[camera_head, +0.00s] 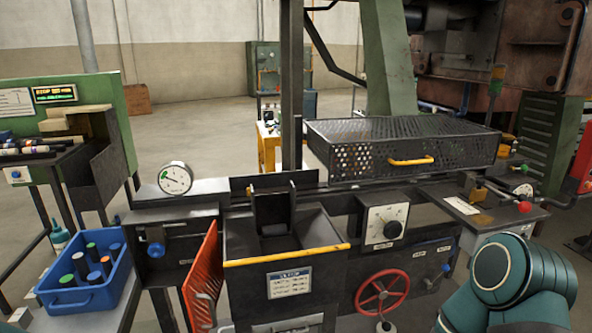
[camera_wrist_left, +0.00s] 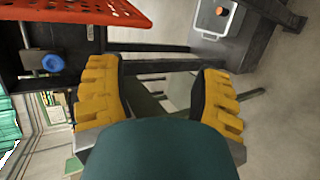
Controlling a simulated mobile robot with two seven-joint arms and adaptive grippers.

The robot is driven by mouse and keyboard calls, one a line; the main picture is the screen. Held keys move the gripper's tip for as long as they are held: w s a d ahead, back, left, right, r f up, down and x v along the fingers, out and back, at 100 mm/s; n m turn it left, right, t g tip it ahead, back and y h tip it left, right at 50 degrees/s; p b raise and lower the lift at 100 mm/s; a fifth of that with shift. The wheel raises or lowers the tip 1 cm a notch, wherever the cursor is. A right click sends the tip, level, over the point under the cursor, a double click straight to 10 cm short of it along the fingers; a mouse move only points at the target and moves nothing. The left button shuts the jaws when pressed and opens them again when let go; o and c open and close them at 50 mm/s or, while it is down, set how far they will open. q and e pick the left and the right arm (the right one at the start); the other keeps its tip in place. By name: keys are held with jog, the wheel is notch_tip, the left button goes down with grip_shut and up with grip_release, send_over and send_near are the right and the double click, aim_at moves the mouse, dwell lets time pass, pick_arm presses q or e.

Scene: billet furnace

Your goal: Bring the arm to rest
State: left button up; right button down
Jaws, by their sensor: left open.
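My left gripper (camera_wrist_left: 157,70) shows only in the left wrist view. Its two yellow padded fingers stand well apart, with nothing held between them. An orange-red perforated panel (camera_wrist_left: 85,9) crosses the top of that view beyond the fingers. What looks like the same panel (camera_head: 202,275) hangs tilted at the front left of the machine in the head view. A blue knob (camera_wrist_left: 53,63) lies left of the fingers. In the head view a teal link of my arm is at the lower right; no gripper shows there.
The machine has a dark hopper with a yellow front edge (camera_head: 288,256), a red handwheel (camera_head: 382,292), a dial gauge (camera_head: 175,178) and a perforated guard (camera_head: 400,148) with a yellow handle. Open floor (camera_head: 195,120) lies behind.

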pick_arm(q)
jog(key=s+d+f+m+g+h, duration=0.2)
jog(key=s+d+f+m+g, duration=0.45)
jog(key=s+m, duration=0.2)
jog(key=s+d+f+m+g+h, duration=0.2)
jog(key=s+d+f+m+g, duration=0.5)
jog(key=s, duration=0.3)
jog(key=w+d+r+m+t, duration=0.2)
jog(key=w+r, duration=0.1)
jog(key=w, duration=0.2)
jog(key=shift+w+d+r+t, duration=0.15)
jog(key=shift+d+r+t, duration=0.15)
jog(key=shift+r+t, duration=0.1)
jog(key=shift+a, duration=0.15)
